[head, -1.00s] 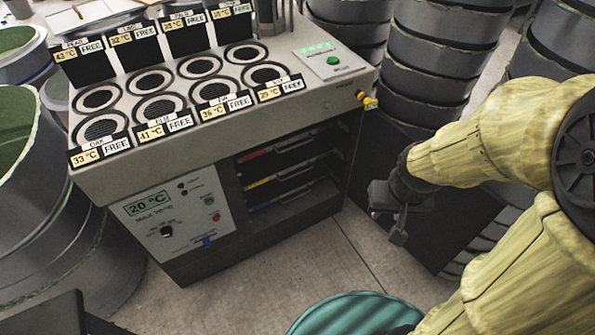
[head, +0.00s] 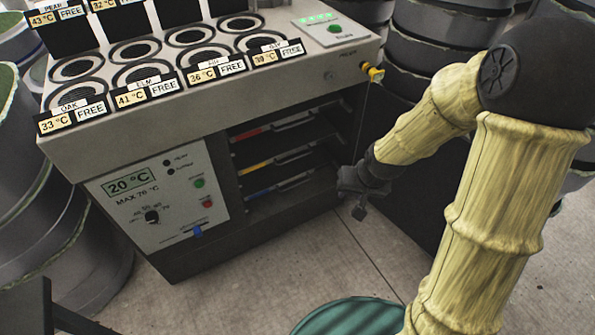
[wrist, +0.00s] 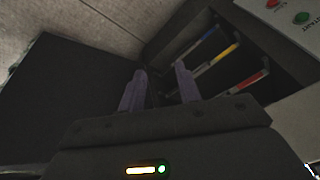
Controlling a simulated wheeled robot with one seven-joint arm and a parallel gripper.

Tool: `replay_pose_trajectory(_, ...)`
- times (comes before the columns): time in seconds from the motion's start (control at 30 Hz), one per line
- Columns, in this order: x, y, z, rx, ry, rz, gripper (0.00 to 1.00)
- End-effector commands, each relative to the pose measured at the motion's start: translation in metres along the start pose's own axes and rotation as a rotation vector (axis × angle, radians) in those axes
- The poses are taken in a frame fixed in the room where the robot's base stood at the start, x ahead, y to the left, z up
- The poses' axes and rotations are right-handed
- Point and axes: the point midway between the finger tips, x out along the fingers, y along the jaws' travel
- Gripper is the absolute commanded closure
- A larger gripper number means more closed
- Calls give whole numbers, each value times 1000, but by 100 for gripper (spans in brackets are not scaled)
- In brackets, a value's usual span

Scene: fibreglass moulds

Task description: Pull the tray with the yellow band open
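The tray with the yellow band (head: 255,168) is the middle of three trays in the open-fronted bay of the grey cabinet; it looks pushed in. Its yellow band also shows in the wrist view (wrist: 223,54), between the blue and red bands, with a pale bar handle beside it. The red-banded tray (head: 247,134) is above it and the blue-banded tray (head: 262,191) below. My gripper (head: 360,212) is just right of the bay in the head view, apart from the trays. In the wrist view its two purple fingers (wrist: 160,72) stand apart with nothing between them.
The cabinet's control panel (head: 158,200) is left of the bay. A yellow knob (head: 375,73) sticks out at the cabinet's upper right corner. A dark panel (wrist: 70,95) fills the wrist view's left. Stacked grey moulds (head: 440,110) stand right; a green round top (head: 350,315) is in front.

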Motion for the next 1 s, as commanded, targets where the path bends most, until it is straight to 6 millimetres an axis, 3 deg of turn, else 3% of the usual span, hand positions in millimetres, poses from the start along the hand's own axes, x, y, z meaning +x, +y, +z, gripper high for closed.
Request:
replay_pose_trajectory(0.03,35,-1,3,14,4,-27,66)
replay_pose_trajectory(0.4,173,-39,-15,157,90,-268,66)
replay_pose_trajectory(0.77,272,-67,-49,403,211,-549,66)
replay_pose_trajectory(1.0,316,-61,-86,625,317,-742,66)
